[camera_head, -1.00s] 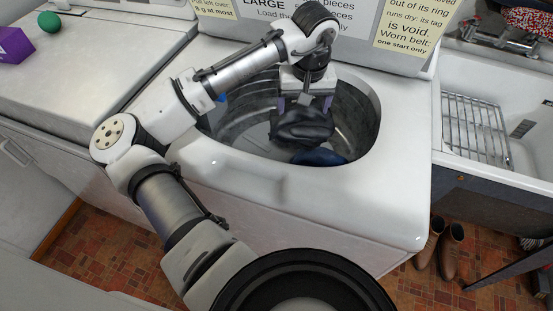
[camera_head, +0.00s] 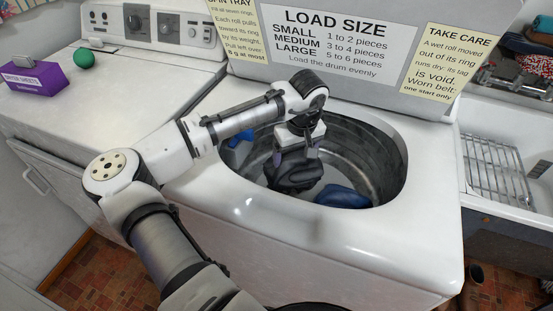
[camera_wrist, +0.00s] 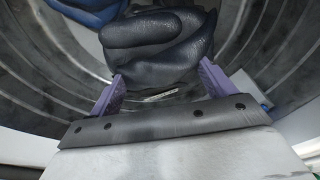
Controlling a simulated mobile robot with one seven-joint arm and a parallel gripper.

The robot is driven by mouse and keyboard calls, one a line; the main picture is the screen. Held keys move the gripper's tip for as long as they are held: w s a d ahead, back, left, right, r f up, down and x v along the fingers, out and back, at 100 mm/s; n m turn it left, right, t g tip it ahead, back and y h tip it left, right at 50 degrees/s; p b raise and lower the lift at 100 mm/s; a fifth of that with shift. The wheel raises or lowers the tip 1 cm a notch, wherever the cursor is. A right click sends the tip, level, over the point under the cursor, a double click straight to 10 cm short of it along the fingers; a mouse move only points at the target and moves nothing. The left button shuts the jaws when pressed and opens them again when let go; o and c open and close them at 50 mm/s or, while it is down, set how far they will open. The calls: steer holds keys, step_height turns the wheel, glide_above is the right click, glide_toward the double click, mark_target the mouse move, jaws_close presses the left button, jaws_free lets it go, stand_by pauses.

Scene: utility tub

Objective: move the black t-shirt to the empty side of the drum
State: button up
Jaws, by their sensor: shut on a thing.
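The black t-shirt (camera_head: 292,172) is a dark rolled bundle inside the washer drum (camera_head: 372,150). My gripper (camera_head: 298,158) reaches down into the drum and is shut on the bundle. In the wrist view the purple fingers (camera_wrist: 160,88) press on both sides of the black bundle (camera_wrist: 155,45). Whether the bundle touches the drum floor cannot be told. A blue cloth (camera_head: 342,196) lies in the drum to the right of the bundle and nearer the front. Another blue item (camera_head: 238,148) shows at the drum's left side, partly behind my arm.
The white washer top (camera_head: 425,215) rings the drum opening. A panel with printed notes (camera_head: 335,38) stands behind it. A dryer with a green ball (camera_head: 85,58) and a purple box (camera_head: 35,90) is at the left. A sink with a wire rack (camera_head: 492,165) is at the right.

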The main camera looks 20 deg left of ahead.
steer(key=a+f, duration=0.1)
steer(key=a, duration=0.1)
steer(key=a+f, duration=0.1)
steer(key=a, duration=0.1)
steer(key=a+f+p, duration=0.1)
steer(key=a, duration=0.1)
steer(key=shift+w+a+f, duration=0.1)
steer(key=shift+a+f, duration=0.05)
steer(key=shift+f, duration=0.35)
steer(key=shift+f, duration=0.1)
steer(key=shift+f, duration=0.4)
steer(key=shift+f, duration=0.15)
steer(key=o, duration=1.3)
